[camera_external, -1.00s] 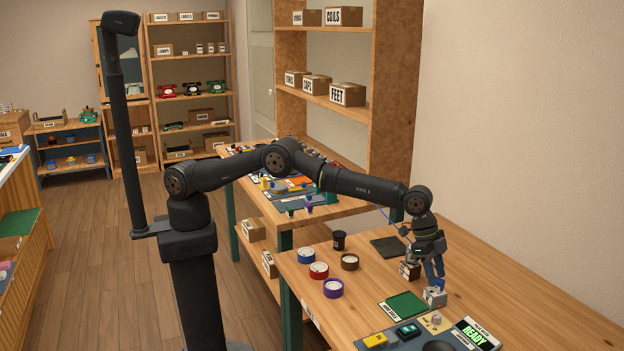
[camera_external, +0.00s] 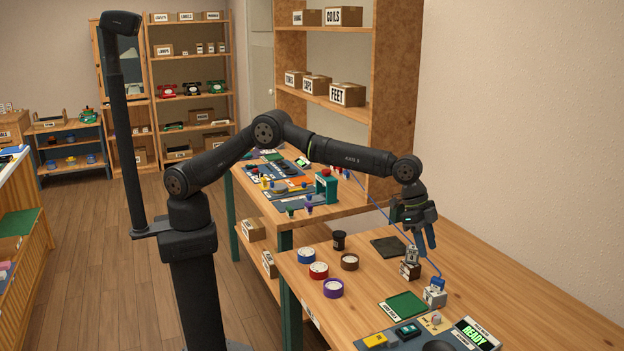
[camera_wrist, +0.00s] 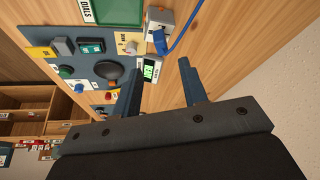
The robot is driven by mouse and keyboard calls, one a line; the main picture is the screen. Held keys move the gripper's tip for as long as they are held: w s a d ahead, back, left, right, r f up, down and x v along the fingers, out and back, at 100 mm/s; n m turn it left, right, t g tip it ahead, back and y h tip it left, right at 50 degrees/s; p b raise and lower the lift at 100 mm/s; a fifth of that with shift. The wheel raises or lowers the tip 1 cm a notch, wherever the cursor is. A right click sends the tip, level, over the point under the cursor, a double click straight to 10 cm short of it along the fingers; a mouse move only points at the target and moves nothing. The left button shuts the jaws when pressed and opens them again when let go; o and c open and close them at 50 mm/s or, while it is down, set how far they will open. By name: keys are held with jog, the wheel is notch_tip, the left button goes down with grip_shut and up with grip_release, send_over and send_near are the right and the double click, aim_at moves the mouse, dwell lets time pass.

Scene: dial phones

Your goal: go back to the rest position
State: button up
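My gripper (camera_external: 423,246) hangs above the right table, fingers pointing down and apart. In the wrist view the gripper (camera_wrist: 160,67) shows two spread fingers with nothing between them. A blue plug (camera_external: 438,284) sits at a grey-white socket block (camera_external: 434,298) below and to the right of my gripper. The blue plug (camera_wrist: 158,38) shows in the wrist view too, with a blue cable running from it. In the external view the cable (camera_external: 380,208) runs up behind my gripper toward the far table.
A small dark-and-grey block stack (camera_external: 411,265) stands close below my gripper. Several coloured rings, a dark pad (camera_external: 388,247), a green pad (camera_external: 405,305) and a control panel with a READY display (camera_external: 475,334) lie on the table. The table's right side is clear.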

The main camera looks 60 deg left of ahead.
aim_at(435, 278)
jog(key=x, duration=1)
jog(key=shift+d, duration=0.2)
notch_tip(435, 278, up, 4)
jog(key=shift+f, duration=0.1)
jog(key=s+d+r, duration=0.2)
jog(key=s+r, duration=0.5)
jog(key=s, duration=0.4)
jog(key=s+a+f+m+g, duration=0.1)
jog(key=s+a+f+m, duration=0.2)
jog(key=s, duration=1)
jog(key=s+a+f+m+g, duration=0.1)
jog(key=s+a+f+m, duration=0.1)
jog(key=s, duration=1.1)
jog(key=shift+w+d+f, duration=0.1)
jog(key=shift+w+f, duration=0.35)
jog(key=shift+w, duration=0.35)
jog(key=shift+w+d+f, duration=0.1)
jog(key=shift+w+f, duration=0.4)
jog(key=shift+w, duration=0.25)
jog(key=shift+w+f, duration=0.45)
jog(key=shift+w, duration=0.35)
